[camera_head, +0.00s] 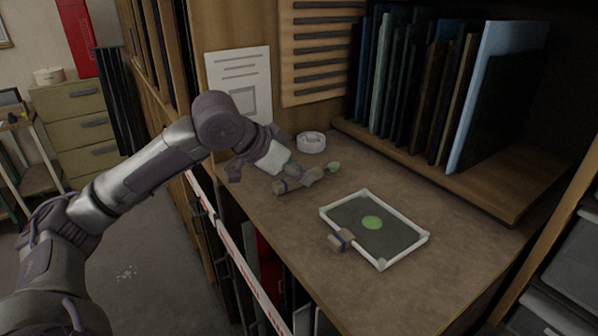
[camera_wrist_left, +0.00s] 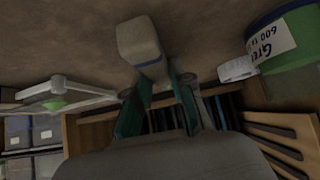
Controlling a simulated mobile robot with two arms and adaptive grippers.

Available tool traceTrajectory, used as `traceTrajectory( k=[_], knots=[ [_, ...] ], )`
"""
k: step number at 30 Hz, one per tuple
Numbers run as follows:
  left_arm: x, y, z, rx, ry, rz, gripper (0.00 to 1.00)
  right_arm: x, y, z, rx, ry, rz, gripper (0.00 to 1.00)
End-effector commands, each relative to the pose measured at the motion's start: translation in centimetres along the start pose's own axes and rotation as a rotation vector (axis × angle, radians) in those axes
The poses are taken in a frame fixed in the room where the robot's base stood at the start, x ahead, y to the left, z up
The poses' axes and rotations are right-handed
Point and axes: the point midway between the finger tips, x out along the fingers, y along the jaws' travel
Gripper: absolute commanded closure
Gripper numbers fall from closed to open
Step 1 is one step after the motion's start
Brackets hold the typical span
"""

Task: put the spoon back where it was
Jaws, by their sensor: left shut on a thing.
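My left gripper (camera_head: 300,180) reaches over the brown worktop and is shut on a tan, banded piece, which looks like the handle of the spoon (camera_head: 283,187). A small green end (camera_head: 333,167) shows just to the right of the gripper. The spoon's full shape is hidden by the fingers. My right gripper is out of view.
A white round item (camera_head: 311,142) stands behind. A green labelled can (camera_wrist_left: 290,40) shows in the wrist view. Upright panels (camera_head: 400,90) stand behind.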

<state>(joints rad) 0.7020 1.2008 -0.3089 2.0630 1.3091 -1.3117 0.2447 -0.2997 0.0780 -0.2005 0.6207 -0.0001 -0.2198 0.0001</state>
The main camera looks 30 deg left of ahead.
Motion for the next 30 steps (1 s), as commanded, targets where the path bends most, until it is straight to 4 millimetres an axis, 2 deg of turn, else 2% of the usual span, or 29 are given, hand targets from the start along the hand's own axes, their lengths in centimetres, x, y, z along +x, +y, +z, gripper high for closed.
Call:
traceTrajectory(
  k=[10,11,15,16,25,30],
  knots=[
    [0.2,0.0,0.3,0.000,0.000,0.000,1.00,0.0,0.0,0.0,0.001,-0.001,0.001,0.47],
    [0.2,0.0,0.3,0.000,0.000,0.000,0.75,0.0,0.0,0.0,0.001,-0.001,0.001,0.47],
    [0.2,0.0,0.3,0.000,0.000,0.000,0.51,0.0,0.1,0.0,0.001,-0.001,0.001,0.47],
    [0.2,0.0,0.3,0.000,0.000,0.000,0.49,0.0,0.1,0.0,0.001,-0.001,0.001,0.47],
    [0.2,0.0,0.3,0.000,-0.001,-0.001,0.49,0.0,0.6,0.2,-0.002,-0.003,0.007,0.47],
    [-1.4,-0.2,0.3,0.000,0.000,-0.004,0.49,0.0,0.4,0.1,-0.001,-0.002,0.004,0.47]
  ],
)
